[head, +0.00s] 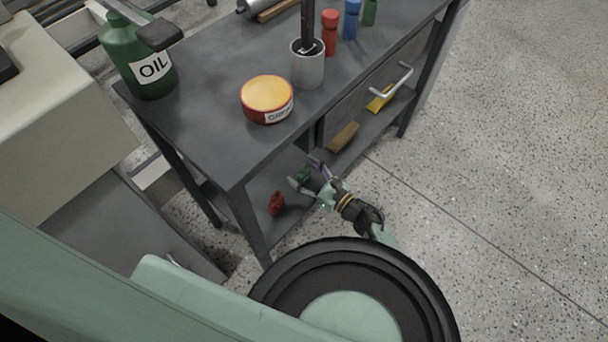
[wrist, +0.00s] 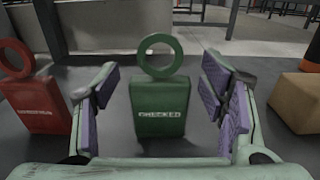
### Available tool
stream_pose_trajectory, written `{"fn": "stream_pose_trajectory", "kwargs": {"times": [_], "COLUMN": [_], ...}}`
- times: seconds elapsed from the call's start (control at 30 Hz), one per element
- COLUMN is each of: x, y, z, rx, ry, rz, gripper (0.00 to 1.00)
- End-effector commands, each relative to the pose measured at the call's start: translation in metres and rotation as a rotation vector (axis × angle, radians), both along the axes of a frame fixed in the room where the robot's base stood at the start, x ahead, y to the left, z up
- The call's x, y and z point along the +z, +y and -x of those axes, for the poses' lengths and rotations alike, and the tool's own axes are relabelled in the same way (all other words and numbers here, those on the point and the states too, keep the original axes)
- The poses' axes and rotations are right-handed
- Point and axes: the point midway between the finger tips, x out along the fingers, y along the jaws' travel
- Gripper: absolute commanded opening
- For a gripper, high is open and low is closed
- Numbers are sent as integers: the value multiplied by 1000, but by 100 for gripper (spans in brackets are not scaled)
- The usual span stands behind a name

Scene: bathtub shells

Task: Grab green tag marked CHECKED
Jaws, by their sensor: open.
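The green tag (wrist: 160,108) stands in the middle of the wrist view, with a ring on top and a white label that seems to read CHECKED. My gripper (wrist: 166,100) is open, with its purple-padded fingers to the left and right of the tag. The tag appears between or just beyond the fingertips, and I see no contact. In the head view my gripper (head: 308,174) reaches over the lower shelf (head: 262,186) of the workbench, and the green tag (head: 303,174) is partly hidden by it.
A red tag (wrist: 34,108) with a ring stands to the left; it also shows in the head view (head: 276,203). A brown block (wrist: 298,102) lies to the right. The benchtop (head: 205,95) above carries a round tin (head: 267,98), a grey cup (head: 307,68) and a green oil can (head: 135,60).

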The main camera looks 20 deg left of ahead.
Motion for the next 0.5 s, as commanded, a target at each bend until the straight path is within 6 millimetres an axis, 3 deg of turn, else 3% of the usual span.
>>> {"fn": "stream_pose_trajectory", "kwargs": {"times": [0.13,0.5], "x": [0,0], "y": [0,-1], "z": [0,0], "rx": [-1,0], "ry": [0,0], "rz": [0,0], "gripper": [64,39]}}
